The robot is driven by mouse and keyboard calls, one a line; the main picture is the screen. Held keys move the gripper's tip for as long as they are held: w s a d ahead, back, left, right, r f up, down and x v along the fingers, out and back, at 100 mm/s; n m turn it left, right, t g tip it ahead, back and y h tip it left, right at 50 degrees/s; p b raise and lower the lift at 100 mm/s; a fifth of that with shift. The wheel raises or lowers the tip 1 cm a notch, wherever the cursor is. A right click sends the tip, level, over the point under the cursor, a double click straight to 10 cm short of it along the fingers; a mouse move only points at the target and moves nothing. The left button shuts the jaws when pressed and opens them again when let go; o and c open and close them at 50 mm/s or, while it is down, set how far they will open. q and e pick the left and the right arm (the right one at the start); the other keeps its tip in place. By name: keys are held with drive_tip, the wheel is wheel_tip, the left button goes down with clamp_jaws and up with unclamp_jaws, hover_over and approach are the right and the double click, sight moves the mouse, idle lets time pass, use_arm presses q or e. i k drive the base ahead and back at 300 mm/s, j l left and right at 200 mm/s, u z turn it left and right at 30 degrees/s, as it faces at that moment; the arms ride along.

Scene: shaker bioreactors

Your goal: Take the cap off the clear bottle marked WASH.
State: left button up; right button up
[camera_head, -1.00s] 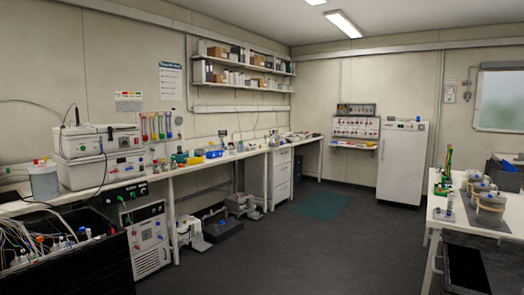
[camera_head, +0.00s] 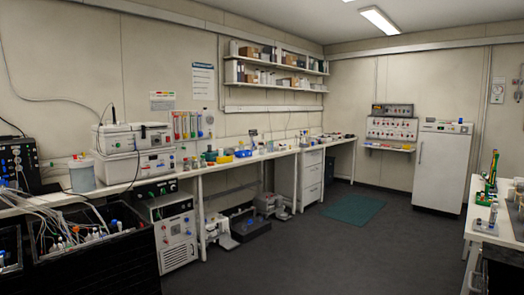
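I cannot make out a clear bottle marked WASH; the bottles in view are too small for any label to be read. Several small bottles and vessels stand along the long white bench (camera_head: 225,164) by the left wall. A larger clear container (camera_head: 82,176) with a red piece on top stands at the bench's near left; I cannot tell whether it is the bottle. Neither of my grippers is in view.
A black open crate (camera_head: 110,262) full of tubes and capped bottles stands at the near left. A white table (camera_head: 492,238) with equipment is at the right edge. A white fridge (camera_head: 441,168) stands at the back. The dark floor (camera_head: 320,245) between is clear.

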sight(261, 147)
drive_tip(key=i+l+z, duration=0.1)
drive_tip(key=i+z, duration=0.15)
drive_tip(key=i, duration=0.4)
drive_tip(key=i+z, duration=0.15)
drive_tip(key=i, duration=3.1)
drive_tip(key=i+u, duration=0.1)
drive_tip(key=i, duration=1.85)
drive_tip(key=i+l+u, duration=0.1)
drive_tip(key=i+u, duration=0.3)
drive_tip(key=i+l+u, duration=0.6)
drive_tip(key=i+u, duration=0.15)
drive_tip(key=i+l+u, duration=0.4)
drive_tip(key=k, duration=0.1)
